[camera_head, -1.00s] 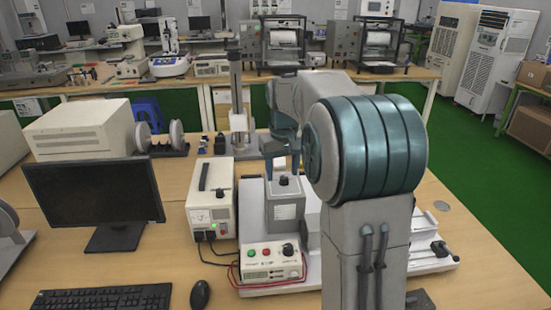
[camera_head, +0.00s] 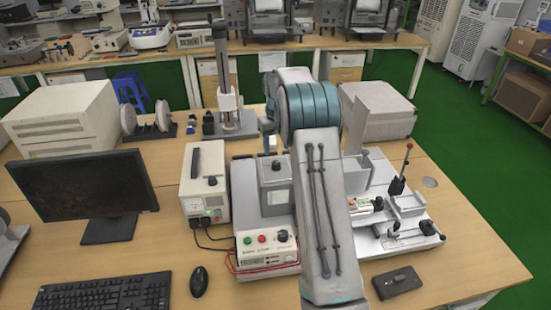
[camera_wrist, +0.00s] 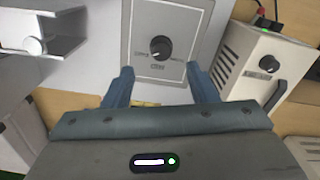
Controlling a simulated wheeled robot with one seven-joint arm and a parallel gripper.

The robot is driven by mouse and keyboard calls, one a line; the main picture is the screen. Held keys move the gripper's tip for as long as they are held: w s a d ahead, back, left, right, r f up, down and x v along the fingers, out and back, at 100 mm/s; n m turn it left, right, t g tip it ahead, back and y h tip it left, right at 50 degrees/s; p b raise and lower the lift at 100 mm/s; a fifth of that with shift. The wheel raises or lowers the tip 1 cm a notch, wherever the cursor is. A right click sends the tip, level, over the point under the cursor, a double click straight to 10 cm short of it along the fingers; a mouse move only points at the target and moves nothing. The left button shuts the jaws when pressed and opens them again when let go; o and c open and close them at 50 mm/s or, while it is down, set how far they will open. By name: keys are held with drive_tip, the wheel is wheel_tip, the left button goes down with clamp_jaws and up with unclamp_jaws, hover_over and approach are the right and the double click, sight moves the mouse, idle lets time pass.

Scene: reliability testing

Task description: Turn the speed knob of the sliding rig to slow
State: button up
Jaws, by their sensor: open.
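The sliding rig is a pale assembly with a grey box (camera_head: 274,190) that has a black knob (camera_head: 276,166) on its top panel. In the wrist view the knob (camera_wrist: 161,48) sits on the grey panel (camera_wrist: 142,20), with a white pointer mark and small lettering too small to read. My gripper (camera_wrist: 161,84) is open and empty, its blue fingers apart on either side below the knob in the picture, not closed on it. The head view mostly hides my gripper behind my arm. A front control box (camera_head: 266,258) carries green and red buttons and another black knob.
A white power unit (camera_head: 204,185) with a lit green light stands left of the rig, and shows at right in the wrist view (camera_wrist: 262,60). A red-topped lever (camera_head: 400,176) stands at right. A black device (camera_head: 397,282) lies in front. A monitor (camera_head: 85,195) stands left.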

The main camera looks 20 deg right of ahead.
sight(276, 162)
wheel_tip(276, 162, down, 7)
drive_tip(key=shift+a+p, duration=0.1)
drive_tip(key=shift+p, duration=0.65)
drive_tip(key=c, duration=1)
